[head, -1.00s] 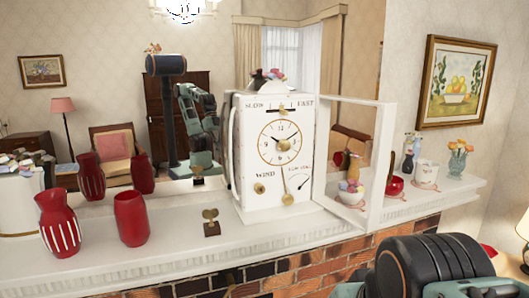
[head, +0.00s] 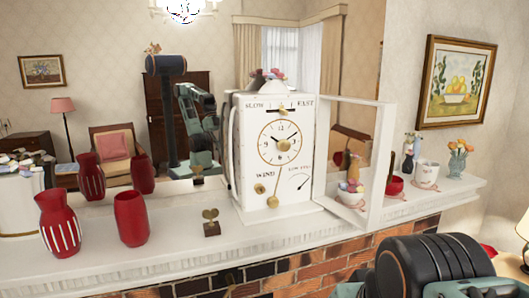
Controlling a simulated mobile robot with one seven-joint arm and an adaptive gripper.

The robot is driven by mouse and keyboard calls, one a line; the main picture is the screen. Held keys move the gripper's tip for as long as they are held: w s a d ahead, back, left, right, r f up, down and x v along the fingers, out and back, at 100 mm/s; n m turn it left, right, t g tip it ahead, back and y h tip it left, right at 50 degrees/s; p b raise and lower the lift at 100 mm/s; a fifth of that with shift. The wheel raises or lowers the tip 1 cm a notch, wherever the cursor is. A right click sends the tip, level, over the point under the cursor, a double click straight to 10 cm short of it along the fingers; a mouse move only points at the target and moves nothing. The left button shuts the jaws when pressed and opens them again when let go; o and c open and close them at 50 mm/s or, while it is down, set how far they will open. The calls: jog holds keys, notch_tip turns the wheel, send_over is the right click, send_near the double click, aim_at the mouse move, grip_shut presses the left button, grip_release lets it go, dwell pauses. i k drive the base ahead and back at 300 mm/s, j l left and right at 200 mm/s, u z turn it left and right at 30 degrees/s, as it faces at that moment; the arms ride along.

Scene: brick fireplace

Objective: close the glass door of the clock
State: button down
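The white clock (head: 298,188) stands on the mantel shelf, with a round gold-rimmed dial and a pendulum on its front. Its glass door (head: 384,165) is a white frame hinged at the right side of the clock. The door stands open, swung out to the right and towards me. Ornaments show through its pane. My arm shows at the bottom right, in front of and below the shelf. My gripper's fingers are not in view.
Red vases (head: 131,218) and a small brass ornament (head: 211,222) stand left of the clock. A white bowl (head: 351,194), a cup (head: 427,174) and a flower vase (head: 457,162) stand to the right. A mirror behind the shelf reflects the room and me.

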aim_at(385, 153)
jog(key=k+u, duration=0.1)
jog(key=k, duration=0.55)
jog(key=u, duration=1.2)
jog(key=l+u, duration=0.15)
jog(key=l, duration=0.15)
jog(key=k+l+u, duration=0.15)
jog(key=l, duration=0.15)
jog(key=k+l, duration=0.15)
jog(key=l, duration=0.25)
jog(key=k+l, duration=0.1)
jog(key=l, duration=0.35)
jog(key=k+l, duration=0.15)
jog(key=l, duration=0.25)
jog(key=k+l, duration=0.1)
jog(key=l, duration=0.3)
jog(key=k+l, duration=0.15)
jog(key=l, duration=0.25)
jog(key=k+l, duration=0.1)
jog(key=l, duration=0.35)
jog(key=k+l, duration=0.15)
jog(key=l, duration=0.25)
